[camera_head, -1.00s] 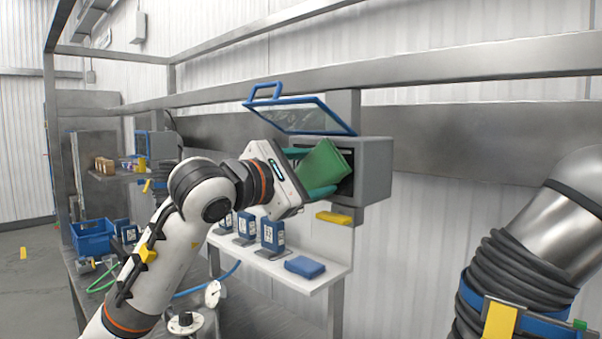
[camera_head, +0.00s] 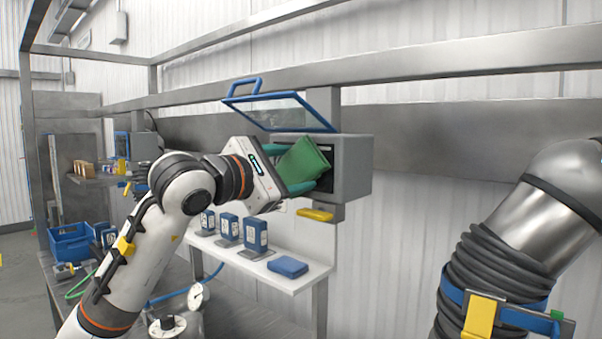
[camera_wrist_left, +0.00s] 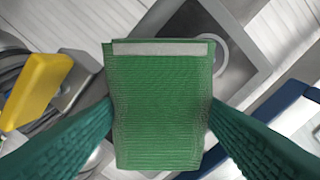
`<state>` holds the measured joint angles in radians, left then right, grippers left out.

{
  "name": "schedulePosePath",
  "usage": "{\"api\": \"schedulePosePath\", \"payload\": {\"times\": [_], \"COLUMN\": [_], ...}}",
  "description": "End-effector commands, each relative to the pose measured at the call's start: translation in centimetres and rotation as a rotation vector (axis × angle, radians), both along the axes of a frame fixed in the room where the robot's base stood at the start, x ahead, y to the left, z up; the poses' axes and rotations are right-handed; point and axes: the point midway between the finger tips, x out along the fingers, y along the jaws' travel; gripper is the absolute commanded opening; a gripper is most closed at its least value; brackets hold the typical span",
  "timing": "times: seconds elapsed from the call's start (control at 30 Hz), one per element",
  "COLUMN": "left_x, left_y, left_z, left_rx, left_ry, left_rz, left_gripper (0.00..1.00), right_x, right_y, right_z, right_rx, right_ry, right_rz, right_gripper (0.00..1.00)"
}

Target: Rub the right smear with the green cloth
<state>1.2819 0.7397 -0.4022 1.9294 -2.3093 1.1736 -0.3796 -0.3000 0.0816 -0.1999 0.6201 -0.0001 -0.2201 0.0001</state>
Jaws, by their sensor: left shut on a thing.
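The green cloth (camera_head: 303,160) is a folded, ribbed pad, held upright in front of the open face of a grey box (camera_head: 352,165). My left gripper (camera_head: 297,170) is shut on it, one teal finger on each side. The left wrist view shows the cloth (camera_wrist_left: 160,115) between the fingers, with a pale strip along its top edge. I cannot tell whether the cloth touches the box. The box's blue-framed clear lid (camera_head: 280,112) is raised above the cloth. No smear can be made out now; the cloth and gripper hide much of the box front. My right gripper is not in view.
A yellow tab (camera_head: 315,214) sits under the box. Below is a white shelf (camera_head: 309,281) with several blue packs (camera_head: 256,235) and a blue block (camera_head: 288,266). A blue crate (camera_head: 72,243) is at left.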

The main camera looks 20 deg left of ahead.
Motion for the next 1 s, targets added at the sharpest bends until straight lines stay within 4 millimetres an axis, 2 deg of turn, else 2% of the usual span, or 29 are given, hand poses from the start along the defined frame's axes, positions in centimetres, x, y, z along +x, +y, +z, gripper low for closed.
{"api": "schedulePosePath", "payload": {"times": [0.6, 1.0], "left_x": [1.6, 1.7], "left_y": [4.3, 4.7], "left_z": [0.5, 0.5], "left_rx": [-0.006, -0.005], "left_ry": [-0.01, -0.013], "left_rz": [0.005, 0.004], "left_gripper": [0.45, 0.45], "right_x": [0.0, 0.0], "right_y": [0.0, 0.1], "right_z": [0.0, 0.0], "right_rx": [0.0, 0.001], "right_ry": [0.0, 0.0], "right_rz": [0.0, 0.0], "right_gripper": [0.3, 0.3]}}
